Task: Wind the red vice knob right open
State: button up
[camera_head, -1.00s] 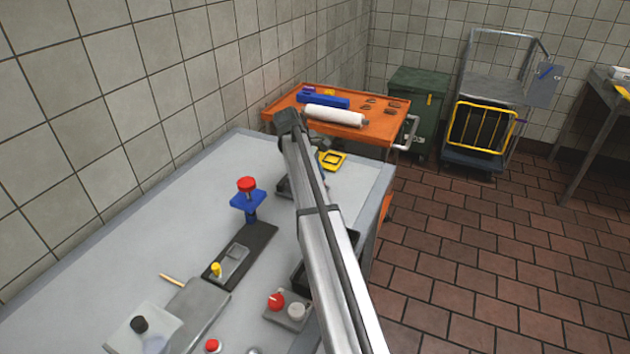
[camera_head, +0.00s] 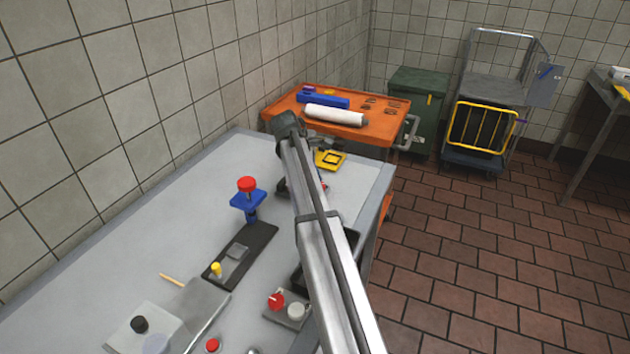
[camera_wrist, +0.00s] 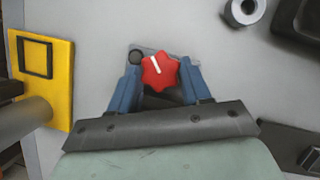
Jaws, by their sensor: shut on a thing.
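The red knob (camera_wrist: 162,72), lobed with a white line on top, sits between the two blue fingers of my gripper (camera_wrist: 161,80) in the wrist view. The fingers are shut on it from either side. The line on the knob leans slightly to the upper left. A small grey plate (camera_wrist: 147,49) with a dark round part shows behind the knob. The rest of the vice is mostly hidden by my gripper. In the head view my arm covers most of this spot; only a bit of red (camera_head: 323,187) shows at its right edge.
A yellow frame (camera_wrist: 63,75) lies left of the knob, with a grey cylinder (camera_wrist: 28,118) below. A metal nut (camera_wrist: 243,11) is at upper right. On the grey table (camera_head: 190,215) stand a blue stand with red top (camera_head: 247,185) and another red knob (camera_head: 276,301).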

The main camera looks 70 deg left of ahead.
jog(key=shift+n, duration=0.7)
jog(key=o, duration=1.1)
jog(key=shift+c, duration=0.2)
